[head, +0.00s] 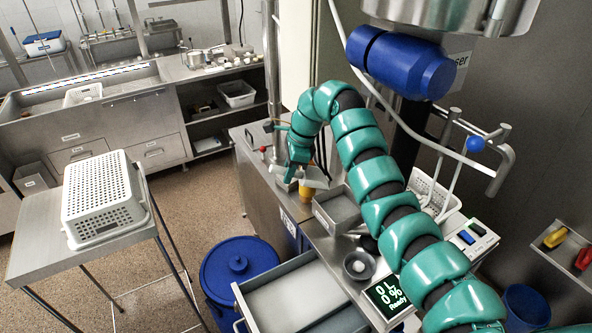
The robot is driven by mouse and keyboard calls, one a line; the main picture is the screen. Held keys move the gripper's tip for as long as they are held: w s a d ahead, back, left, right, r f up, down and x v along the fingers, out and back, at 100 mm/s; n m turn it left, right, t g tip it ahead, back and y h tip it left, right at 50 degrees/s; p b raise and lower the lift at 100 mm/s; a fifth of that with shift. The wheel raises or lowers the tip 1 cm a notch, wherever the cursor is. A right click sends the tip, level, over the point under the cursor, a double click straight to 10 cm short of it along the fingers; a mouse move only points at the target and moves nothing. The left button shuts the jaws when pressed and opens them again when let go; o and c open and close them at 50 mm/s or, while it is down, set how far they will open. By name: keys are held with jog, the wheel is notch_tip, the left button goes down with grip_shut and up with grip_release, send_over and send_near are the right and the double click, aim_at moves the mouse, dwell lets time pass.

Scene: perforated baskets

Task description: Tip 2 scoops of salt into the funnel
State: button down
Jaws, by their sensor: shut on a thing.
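My gripper (297,174) is at the end of the teal arm, which arches over the counter and bends down at its far left end. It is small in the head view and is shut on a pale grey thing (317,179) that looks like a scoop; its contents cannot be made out. An orange-yellow piece (305,194) shows just below. A steel tray (338,211) stands to the right and nearer, with a flat grey inside; I cannot tell if it holds salt.
A white basket (436,193) with rods stands behind my arm. An open drawer (291,304) juts out beside a blue lidded bin (238,268). A perforated basket (103,196) lies on the left side table.

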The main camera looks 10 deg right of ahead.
aim_at(272, 165)
jog(key=shift+w+a+r+p, duration=0.1)
jog(key=shift+a+r+p, duration=0.2)
jog(key=shift+a, duration=0.45)
jog(key=shift+a+r+p, duration=0.2)
jog(key=shift+a+p, duration=0.15)
jog(key=shift+a, duration=0.45)
jog(key=shift+w+a+r+p, duration=0.1)
jog(key=shift+a+r+p, duration=0.2)
jog(key=shift+a, duration=0.45)
jog(key=shift+s+f, duration=0.15)
jog(key=shift+f, duration=0.05)
